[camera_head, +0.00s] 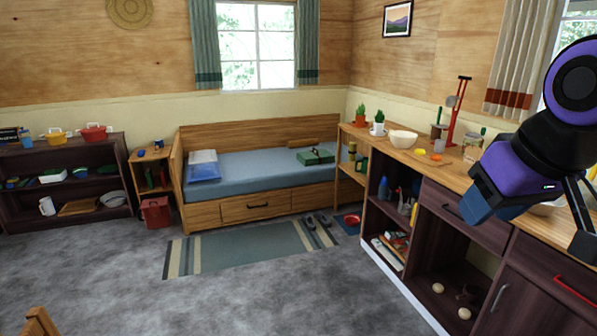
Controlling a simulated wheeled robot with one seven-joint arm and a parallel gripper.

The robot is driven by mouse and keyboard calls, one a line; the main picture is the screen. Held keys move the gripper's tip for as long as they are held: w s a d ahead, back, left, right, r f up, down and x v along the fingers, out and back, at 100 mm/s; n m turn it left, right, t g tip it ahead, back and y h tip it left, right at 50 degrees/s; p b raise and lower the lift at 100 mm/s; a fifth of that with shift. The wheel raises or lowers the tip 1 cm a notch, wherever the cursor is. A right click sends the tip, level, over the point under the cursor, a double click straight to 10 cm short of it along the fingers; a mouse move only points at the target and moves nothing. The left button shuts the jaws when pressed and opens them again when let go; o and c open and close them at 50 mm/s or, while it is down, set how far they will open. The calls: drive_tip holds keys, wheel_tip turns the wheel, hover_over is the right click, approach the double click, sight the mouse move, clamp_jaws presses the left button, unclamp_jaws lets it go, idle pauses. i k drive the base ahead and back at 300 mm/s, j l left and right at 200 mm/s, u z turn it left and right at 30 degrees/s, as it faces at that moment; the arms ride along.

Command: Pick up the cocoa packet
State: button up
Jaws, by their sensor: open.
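I cannot make out the cocoa packet for certain in the head view; small items on the counter and shelves are too small to name surely. My purple and black arm reaches in at the right, above the wooden counter (395,150). My gripper (583,225) shows only in part as dark pieces at the right edge, over the counter. It is open, and I see nothing held in it.
Dark shelves (70,185) stand at left, beside a bed (255,175). The grey floor between is mostly clear, with a striped rug (245,248).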

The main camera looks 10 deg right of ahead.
sight(472, 154)
drive_tip(key=i+z, duration=0.25)
drive_tip(key=i, duration=0.35)
drive_tip(key=i+z, duration=0.2)
drive_tip(key=i, duration=0.4)
drive_tip(key=i+j+z, duration=0.25)
drive_tip(key=i, duration=0.35)
drive_tip(key=i+z, duration=0.8)
drive_tip(key=i+j+z, duration=0.2)
drive_tip(key=z, duration=0.2)
drive_tip(key=i+j+z, duration=0.4)
drive_tip(key=i+l, duration=0.05)
drive_tip(key=l, duration=0.05)
